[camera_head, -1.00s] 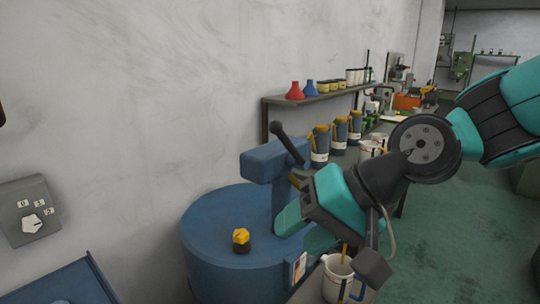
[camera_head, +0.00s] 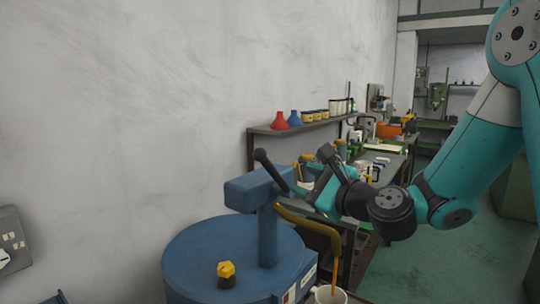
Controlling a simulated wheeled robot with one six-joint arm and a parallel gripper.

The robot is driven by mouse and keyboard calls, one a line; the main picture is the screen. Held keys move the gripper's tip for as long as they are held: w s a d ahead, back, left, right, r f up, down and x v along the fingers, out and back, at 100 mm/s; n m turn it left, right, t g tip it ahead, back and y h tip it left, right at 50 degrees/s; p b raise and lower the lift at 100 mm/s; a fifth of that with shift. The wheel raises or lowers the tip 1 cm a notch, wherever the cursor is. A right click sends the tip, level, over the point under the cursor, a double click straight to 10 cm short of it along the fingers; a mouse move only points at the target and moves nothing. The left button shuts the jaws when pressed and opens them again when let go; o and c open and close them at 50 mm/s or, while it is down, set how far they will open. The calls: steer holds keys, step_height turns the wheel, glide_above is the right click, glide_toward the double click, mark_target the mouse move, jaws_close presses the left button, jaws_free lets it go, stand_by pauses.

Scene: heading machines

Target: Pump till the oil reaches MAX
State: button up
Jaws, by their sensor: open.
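A blue hand pump (camera_head: 252,194) stands on top of a blue drum (camera_head: 195,255). Its black lever (camera_head: 271,169) slants up to the left from the pump head. An ochre spout (camera_head: 310,224) curves out to the right and down. Below it an orange-brown streak (camera_head: 334,262), which looks like oil, runs down into a white jug (camera_head: 325,296) at the bottom edge. The jug is cut off, and no oil level or MAX mark shows. My gripper (camera_head: 302,191) is open just right of the pump head and lever, apparently apart from the lever and empty.
A yellow-and-black cap (camera_head: 226,274) sits on the drum top. Behind, a wall shelf (camera_head: 305,125) holds a red funnel (camera_head: 280,121), a blue funnel (camera_head: 295,119) and several cans. A cluttered bench lies behind my gripper. Green floor (camera_head: 425,275) is clear at right.

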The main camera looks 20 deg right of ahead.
mark_target(272, 169)
steer(key=p+x, duration=0.5)
steer(key=x, duration=0.6)
steer(key=shift+w+a+p, duration=0.2)
steer(key=shift+w+p, duration=0.1)
steer(key=shift+p, duration=0.05)
steer(key=shift+w+a+f, duration=0.1)
steer(key=shift+w+a, duration=0.05)
steer(key=shift+w, duration=0.3)
jaws_close()
